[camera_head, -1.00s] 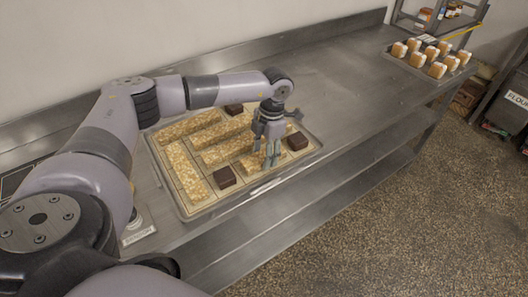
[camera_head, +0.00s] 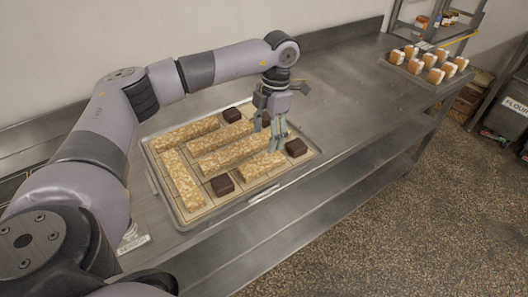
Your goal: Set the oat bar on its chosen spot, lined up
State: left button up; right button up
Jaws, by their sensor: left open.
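Several golden oat bars lie in a shallow metal tray (camera_head: 188,220) with grid lines on its floor. A short oat bar (camera_head: 258,167) lies at the near right, between two dark brown squares. A longer oat bar (camera_head: 228,155) lies behind it, and another oat bar (camera_head: 180,180) runs along the tray's left side. My left gripper (camera_head: 274,149) is open, pointing down just above the right part of the tray. Its fingers hide the far right end of the bars. I see nothing held in it. I cannot tell whether the fingertips touch a bar. My right gripper is not in view.
Dark brown squares stand in the tray at its back (camera_head: 231,115), right (camera_head: 296,148) and near side (camera_head: 222,185). The steel counter (camera_head: 345,95) is clear to the right, up to a tray of pastries (camera_head: 432,78) at the far end.

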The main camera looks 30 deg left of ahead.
pick_arm(q)
jog(key=shift+w+d+r, duration=0.1)
jog(key=shift+w+r, duration=0.1)
jog(key=shift+r, duration=1.35)
